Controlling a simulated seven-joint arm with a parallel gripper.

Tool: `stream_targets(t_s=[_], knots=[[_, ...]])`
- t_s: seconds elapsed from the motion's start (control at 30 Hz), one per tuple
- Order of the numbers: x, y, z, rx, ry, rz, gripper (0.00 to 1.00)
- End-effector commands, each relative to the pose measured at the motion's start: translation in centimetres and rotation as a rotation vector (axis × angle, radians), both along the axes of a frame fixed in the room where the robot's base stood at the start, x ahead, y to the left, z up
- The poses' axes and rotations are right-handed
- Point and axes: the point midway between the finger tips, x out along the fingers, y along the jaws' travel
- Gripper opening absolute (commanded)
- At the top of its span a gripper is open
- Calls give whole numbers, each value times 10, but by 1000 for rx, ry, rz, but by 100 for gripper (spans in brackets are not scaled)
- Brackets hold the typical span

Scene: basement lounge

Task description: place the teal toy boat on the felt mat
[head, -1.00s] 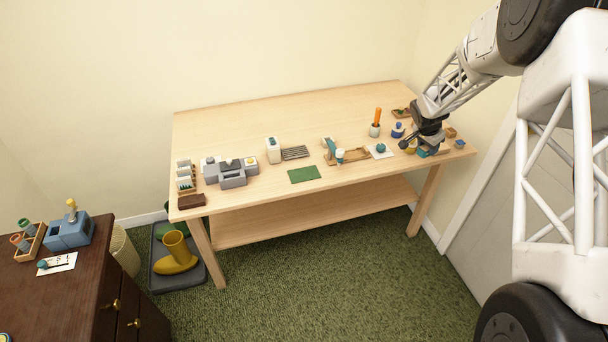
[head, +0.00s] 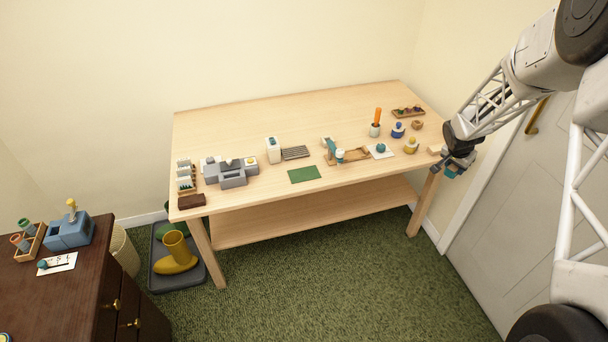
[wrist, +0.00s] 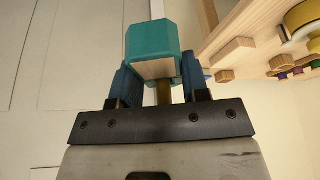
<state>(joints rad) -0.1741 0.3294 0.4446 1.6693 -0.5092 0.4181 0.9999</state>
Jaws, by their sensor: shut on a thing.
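My gripper (head: 458,163) is shut on a teal object (wrist: 152,42), which looks like the toy boat. The blocky teal piece sits between the two blue fingers in the wrist view. My gripper holds it beyond the right end of the table, near the front right corner, and a bit of teal shows below the jaws in the head view. The boat's full shape is hidden. The green felt mat (head: 304,174) lies flat and bare at the table's front edge, well to the left of my gripper.
Near the mat stand a dark ribbed rack (head: 295,153), a white bottle-like item (head: 273,150) and a wooden tray with a teal piece (head: 340,156). A yellow pot (head: 411,146) and a blue-and-white pot (head: 398,130) stand at the table's right. The table's back is clear.

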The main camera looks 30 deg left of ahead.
Motion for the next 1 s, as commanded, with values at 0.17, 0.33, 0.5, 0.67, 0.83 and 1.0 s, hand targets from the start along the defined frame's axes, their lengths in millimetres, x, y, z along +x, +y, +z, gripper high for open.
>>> stream_targets(t_s=[0.17, 0.33, 0.5, 0.67, 0.83, 1.0], knots=[[-13, 19, -2, 1, 4, -10, 19], [-26, 43, -4, 4, 6, -27, 19], [-45, 78, -5, 3, 8, -53, 19], [-67, 115, -7, 3, 10, -83, 19], [-90, 152, -7, 3, 9, -119, 19], [-115, 187, -9, 2, 8, -155, 19]])
